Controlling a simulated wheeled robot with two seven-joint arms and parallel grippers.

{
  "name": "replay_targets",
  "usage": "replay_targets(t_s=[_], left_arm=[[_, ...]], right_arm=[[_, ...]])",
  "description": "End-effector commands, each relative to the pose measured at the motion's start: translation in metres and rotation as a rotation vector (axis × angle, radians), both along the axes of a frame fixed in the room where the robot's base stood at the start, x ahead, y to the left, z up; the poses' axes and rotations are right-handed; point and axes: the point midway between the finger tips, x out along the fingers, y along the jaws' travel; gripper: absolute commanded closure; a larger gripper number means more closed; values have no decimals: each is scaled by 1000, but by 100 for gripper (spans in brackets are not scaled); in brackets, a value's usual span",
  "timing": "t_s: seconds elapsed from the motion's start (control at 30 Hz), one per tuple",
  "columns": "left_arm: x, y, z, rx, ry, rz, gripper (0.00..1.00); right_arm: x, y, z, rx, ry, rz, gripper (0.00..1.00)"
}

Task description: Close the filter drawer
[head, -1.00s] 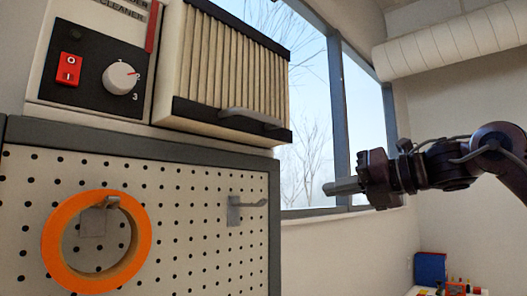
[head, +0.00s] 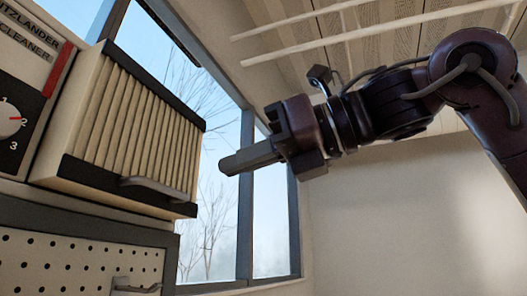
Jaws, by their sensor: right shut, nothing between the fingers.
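The filter drawer (head: 135,125) is a cream, pleated block with black top and bottom edges. It juts out from the air cleaner (head: 22,75) at the left of the head view. A grey bar handle (head: 160,187) runs along its lower front. My right gripper (head: 222,167) is shut and empty. It points left, in front of the drawer and to its right in the picture, with a gap between the fingertips and the drawer. My left gripper is out of view.
A pegboard (head: 75,255) with a grey frame stands below the cleaner, with a metal hook (head: 135,287) on it. Behind are a window (head: 220,220) and a bare wall (head: 400,220). The space around my right gripper looks clear.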

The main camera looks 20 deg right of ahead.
Motion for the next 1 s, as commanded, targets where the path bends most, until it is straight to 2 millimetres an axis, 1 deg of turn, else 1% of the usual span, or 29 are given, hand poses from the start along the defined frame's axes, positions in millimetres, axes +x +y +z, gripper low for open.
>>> replay_targets(t_s=[0.03,0.2,0.4,0.6,0.9,1.0], left_arm=[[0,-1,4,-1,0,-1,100],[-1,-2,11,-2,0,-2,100],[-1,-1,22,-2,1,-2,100],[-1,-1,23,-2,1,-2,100],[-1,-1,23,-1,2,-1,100],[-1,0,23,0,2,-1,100]], right_arm=[[9,9,-2,-5,2,0,100],[32,33,-8,-3,2,1,100],[50,51,-13,-1,1,0,100],[56,58,-16,1,-1,0,100],[57,59,-17,1,-1,0,100],[64,67,-17,0,1,2,100]])
